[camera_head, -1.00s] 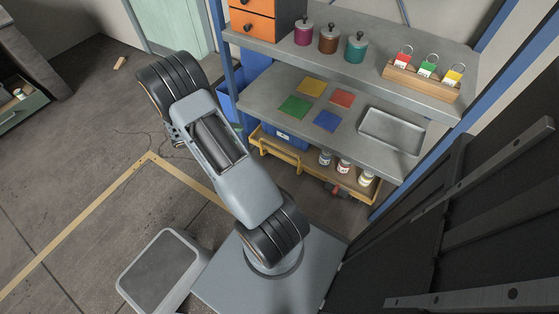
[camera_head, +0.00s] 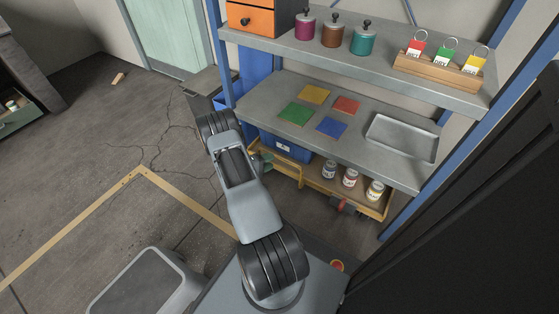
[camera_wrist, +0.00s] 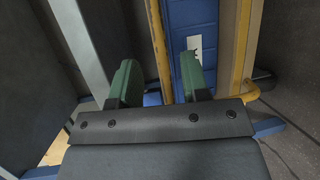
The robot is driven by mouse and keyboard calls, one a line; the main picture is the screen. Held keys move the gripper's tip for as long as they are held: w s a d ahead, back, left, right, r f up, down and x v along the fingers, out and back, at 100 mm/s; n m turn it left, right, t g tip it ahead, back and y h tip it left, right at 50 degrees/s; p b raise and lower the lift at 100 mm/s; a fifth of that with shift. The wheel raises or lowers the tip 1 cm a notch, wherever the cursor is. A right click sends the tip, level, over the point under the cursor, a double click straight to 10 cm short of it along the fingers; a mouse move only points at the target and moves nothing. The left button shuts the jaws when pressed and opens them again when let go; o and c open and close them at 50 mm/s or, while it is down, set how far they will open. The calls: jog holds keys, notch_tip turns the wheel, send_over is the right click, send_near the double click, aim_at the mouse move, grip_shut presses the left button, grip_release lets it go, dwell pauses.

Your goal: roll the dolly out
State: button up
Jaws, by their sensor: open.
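The dolly (camera_head: 312,178) is a low cart with a yellow frame under the shelf. It carries a blue bin (camera_head: 286,147) at its left and several lidded jars (camera_head: 350,177) at its right. My gripper (camera_head: 265,161) is at the dolly's left end, partly hidden behind my arm. In the wrist view my gripper (camera_wrist: 158,80) is open, with green fingers apart. A yellow upright bar of the dolly (camera_wrist: 157,40) shows between the fingers, with the blue bin (camera_wrist: 196,22) behind it. I cannot tell whether a finger touches the bar.
The shelf unit (camera_head: 255,100) stands over the dolly, with blue posts at its ends. A yellow floor line (camera_head: 80,222) crosses open floor at the left. A dark panel (camera_head: 470,190) stands at the right.

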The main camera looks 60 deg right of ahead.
aim_at(278, 158)
jog(key=shift+b+x, duration=0.8)
jog(key=shift+x, duration=2.15)
jog(key=shift+a, duration=0.1)
grip_shut()
